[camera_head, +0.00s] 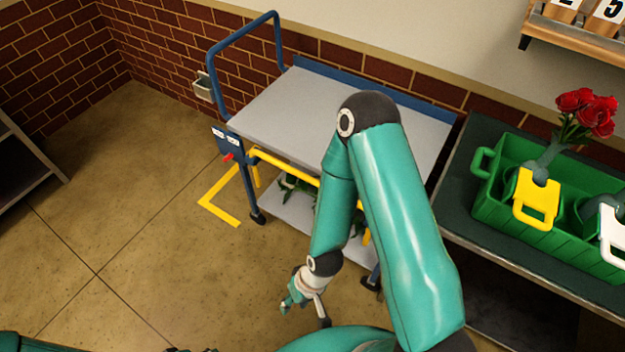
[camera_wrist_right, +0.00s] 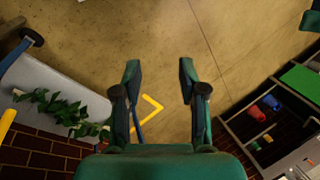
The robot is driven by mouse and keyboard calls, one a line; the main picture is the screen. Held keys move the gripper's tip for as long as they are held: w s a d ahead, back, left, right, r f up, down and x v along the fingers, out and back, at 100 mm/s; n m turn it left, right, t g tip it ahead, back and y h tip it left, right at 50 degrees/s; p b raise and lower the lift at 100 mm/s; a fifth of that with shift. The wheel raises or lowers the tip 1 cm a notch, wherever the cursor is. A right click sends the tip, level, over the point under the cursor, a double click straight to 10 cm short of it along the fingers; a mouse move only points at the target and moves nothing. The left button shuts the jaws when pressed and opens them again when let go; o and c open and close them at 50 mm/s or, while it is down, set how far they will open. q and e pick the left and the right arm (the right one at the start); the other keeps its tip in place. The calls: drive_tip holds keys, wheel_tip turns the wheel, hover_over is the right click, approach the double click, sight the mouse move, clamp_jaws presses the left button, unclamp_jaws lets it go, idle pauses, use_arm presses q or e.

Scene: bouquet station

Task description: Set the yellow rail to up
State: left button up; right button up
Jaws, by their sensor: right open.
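The yellow rail (camera_head: 285,163) runs along the front of the blue-framed cart, just below the edge of its grey top. My right arm hides its middle. A yellow bar also shows at the left edge of the right wrist view (camera_wrist_right: 8,122). My right gripper (camera_head: 307,312) is open and empty, low in front of the cart and apart from the rail. Its two fingers show spread over bare floor in the right wrist view (camera_wrist_right: 159,72). My left arm shows only at the bottom left edge; small dark parts at the bottom edge may be its gripper.
The cart's grey top (camera_head: 290,110) is bare. A small red lever (camera_head: 228,157) sits on its blue left side plate. Leafy stems lie on the lower shelf (camera_head: 290,208). A green crate (camera_head: 490,205) with roses stands on the right table. The left floor (camera_head: 120,240) is clear.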

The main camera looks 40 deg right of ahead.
use_arm(q)
drive_tip(key=shift+o, duration=0.4)
drive_tip(key=shift+f, duration=0.1)
use_arm(e)
drive_tip(key=shift+o, duration=0.4)
drive_tip(key=w+d+f+m+t+h+b, duration=0.1)
drive_tip(key=w+d+f+m+t+b, duration=0.25)
drive_tip(key=w+b, duration=0.7)
use_arm(q)
wheel_tip(320, 180, down, 46)
drive_tip(key=r+b, duration=0.1)
drive_tip(key=b, duration=3.4)
use_arm(e)
drive_tip(key=m+t+h, duration=0.9)
drive_tip(key=m+t, duration=0.2)
drive_tip(key=m, duration=0.7)
approach(315, 185)
drive_tip(key=shift+m, duration=0.25)
drive_tip(key=p+x, duration=1)
drive_tip(key=p, duration=0.1)
drive_tip(key=shift+w+f+p, duration=0.1)
drive_tip(key=shift+w+p, duration=0.15)
drive_tip(key=shift+p, duration=0.05)
use_arm(q)
wheel_tip(315, 185, up, 11)
use_arm(e)
drive_tip(key=shift+x, duration=0.75)
